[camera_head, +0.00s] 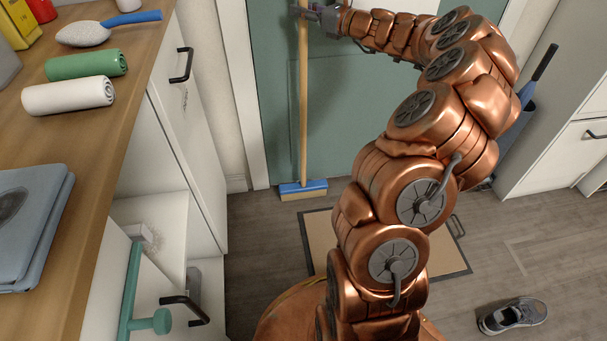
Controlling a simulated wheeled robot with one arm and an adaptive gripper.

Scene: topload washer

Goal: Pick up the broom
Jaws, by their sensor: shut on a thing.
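The broom (303,120) has a long light wooden handle and a blue head (303,189). It stands nearly upright in front of the teal door, and its head is at floor level near the door's foot. My gripper (304,12) is at the top of the picture, shut on the upper part of the handle. The very top of the broom is cut off by the picture's edge. My copper arm reaches up from the bottom and bends left to the handle.
A wooden counter (105,120) with rolled towels (68,95) and a brush (84,34) runs along the left. An open cabinet door (190,110) is below. A mat (318,240) and a shoe (512,315) lie on the floor. White cabinets (570,140) stand right.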

